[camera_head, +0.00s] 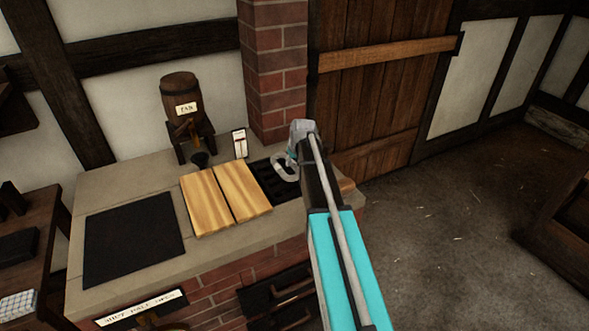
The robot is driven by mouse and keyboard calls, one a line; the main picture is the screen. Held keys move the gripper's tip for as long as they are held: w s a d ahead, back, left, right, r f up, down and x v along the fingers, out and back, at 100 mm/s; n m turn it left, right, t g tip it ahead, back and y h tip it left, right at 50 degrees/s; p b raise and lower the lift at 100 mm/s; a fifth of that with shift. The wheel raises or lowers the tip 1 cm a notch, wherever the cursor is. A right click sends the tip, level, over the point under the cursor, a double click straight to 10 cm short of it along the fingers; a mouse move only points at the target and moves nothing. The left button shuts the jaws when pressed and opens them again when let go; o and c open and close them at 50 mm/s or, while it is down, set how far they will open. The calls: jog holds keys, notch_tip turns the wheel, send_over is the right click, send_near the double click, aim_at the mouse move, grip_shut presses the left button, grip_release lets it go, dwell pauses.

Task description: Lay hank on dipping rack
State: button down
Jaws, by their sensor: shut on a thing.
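A pale grey loop (284,167), which looks like the hank, shows at the left side of my arm's end. My gripper (291,157) is shut on it; the fingertips are mostly hidden behind my wrist and arm link. A black slotted grid (264,172), which looks like the dipping rack, is set in the stone counter right of two wooden boards. The loop overlaps the grid's right part in the picture; I cannot tell whether they touch. My arm hides the grid's right end.
Two pale wooden boards (225,198) lie on the counter (140,190), left of the grid. A barrel (182,100) on a stand, a small white sign (240,143) and a brick pillar (275,65) stand behind. A dark flat plate (134,240) lies at left. Open floor is at right.

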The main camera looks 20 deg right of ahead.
aim_at(293, 167)
jog(key=shift+w+d+f+b, duration=0.2)
jog(key=shift+f+b, duration=0.1)
jog(key=shift+f, duration=0.25)
notch_tip(293, 167, down, 3)
jog(key=shift+r+b, duration=0.2)
jog(key=shift+b, duration=1.05)
jog(key=shift+c, duration=2.3)
grip_release()
jog(key=shift+r, duration=0.15)
jog(key=p+v, duration=1.1)
jog(key=v, duration=0.1)
jog(key=shift+a, duration=0.15)
